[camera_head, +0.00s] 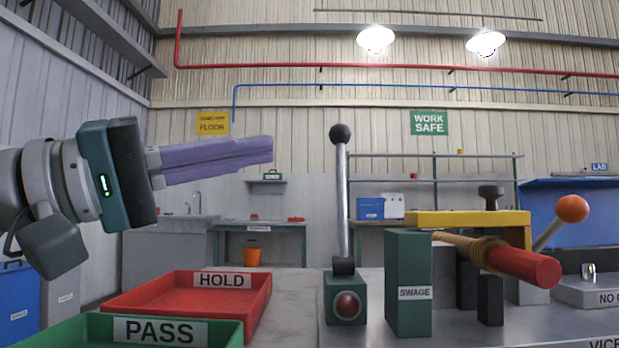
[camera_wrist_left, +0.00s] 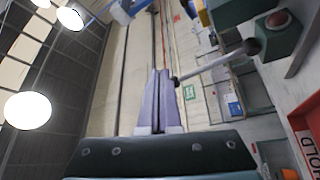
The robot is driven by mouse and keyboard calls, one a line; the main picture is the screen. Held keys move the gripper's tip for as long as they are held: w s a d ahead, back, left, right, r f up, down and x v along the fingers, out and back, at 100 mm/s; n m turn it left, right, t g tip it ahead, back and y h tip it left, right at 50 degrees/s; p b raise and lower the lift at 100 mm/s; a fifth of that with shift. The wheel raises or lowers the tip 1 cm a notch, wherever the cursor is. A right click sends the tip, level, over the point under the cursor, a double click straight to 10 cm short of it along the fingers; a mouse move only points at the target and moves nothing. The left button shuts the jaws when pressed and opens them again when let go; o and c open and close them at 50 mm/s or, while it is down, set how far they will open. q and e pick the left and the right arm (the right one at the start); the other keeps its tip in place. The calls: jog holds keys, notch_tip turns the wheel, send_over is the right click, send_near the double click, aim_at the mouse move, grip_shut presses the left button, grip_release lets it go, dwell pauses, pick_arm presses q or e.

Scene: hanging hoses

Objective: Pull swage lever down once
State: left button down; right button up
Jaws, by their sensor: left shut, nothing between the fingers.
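The swage lever (camera_head: 342,200) stands upright in the head view, a silver rod with a black ball knob (camera_head: 340,133) on top. Its foot is in a green base with a red button (camera_head: 346,304), beside the green SWAGE block (camera_head: 408,265). My left gripper (camera_head: 270,149), with purple fingers, is shut and empty. It points right, left of the lever and a little below knob height, with a gap between. In the left wrist view the fingers (camera_wrist_left: 158,75) are together, and the lever rod (camera_wrist_left: 210,65) runs towards them from the right. My right gripper is out of view.
A red HOLD tray (camera_head: 262,305) and a green PASS tray (camera_head: 225,338) lie at the lower left. Right of the SWAGE block are a yellow bridge (camera_head: 468,218), a red-ended hose (camera_head: 522,263) and an orange-knobbed lever (camera_head: 572,208). The air between gripper and knob is clear.

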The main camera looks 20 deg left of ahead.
pick_arm(q)
jog(key=shift+v, duration=0.95)
jog(key=shift+w+a, duration=0.2)
